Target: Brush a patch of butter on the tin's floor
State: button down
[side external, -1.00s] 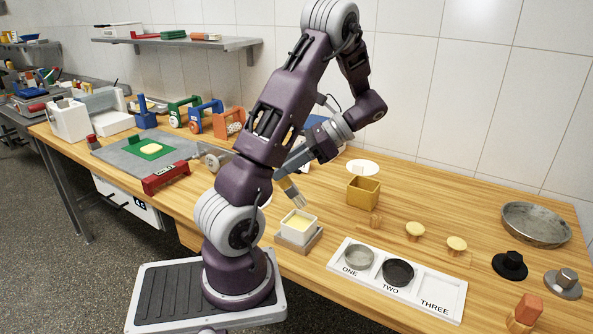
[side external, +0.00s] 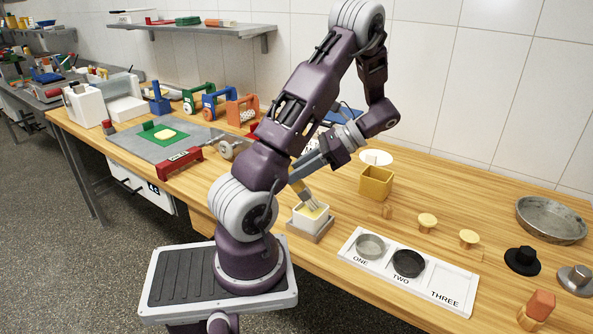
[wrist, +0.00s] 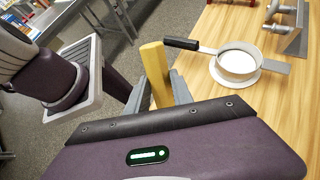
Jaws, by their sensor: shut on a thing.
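My gripper (side external: 296,178) is shut on a brush (side external: 303,191). Its yellow wooden handle (wrist: 154,72) stands between the fingers in the wrist view. In the side view the brush tilts down, and its pale bristles are in or just over the white square tub (side external: 306,221) of yellow butter; contact is unclear. The tub sits on a grey stand. A grey round tin (side external: 370,246) is in slot ONE of the white tray (side external: 447,284), and a black tin (side external: 409,262) is in slot TWO. Slot THREE is empty.
A yellow box (side external: 376,184) stands behind the tray. Small wooden knobbed pieces (side external: 427,221) and a large round pan (side external: 551,220) are to the right. A black-handled round sieve (wrist: 238,64) shows in the wrist view.

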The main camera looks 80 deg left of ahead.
jog(key=shift+f, duration=0.6)
dwell(1.1)
jog(key=shift+r, duration=3.55)
jog(key=shift+a, duration=0.1)
jog(key=w+r+m+t+y, duration=0.1)
jog(key=w+m+t+y, duration=0.95)
jog(key=w+m, duration=0.6)
jog(key=w+d+m+t+h, duration=0.2)
jog(key=w+d+m+t, duration=0.1)
jog(key=d+m, duration=0.2)
jog(key=w+d+m+t+h, duration=0.3)
jog(key=w+d+m+t, duration=0.1)
jog(key=d, duration=0.6)
jog(key=w+d+m+t+h, duration=0.3)
jog(key=w+d+m+t, duration=0.1)
jog(key=d+m, duration=0.2)
jog(key=shift+d, duration=0.85)
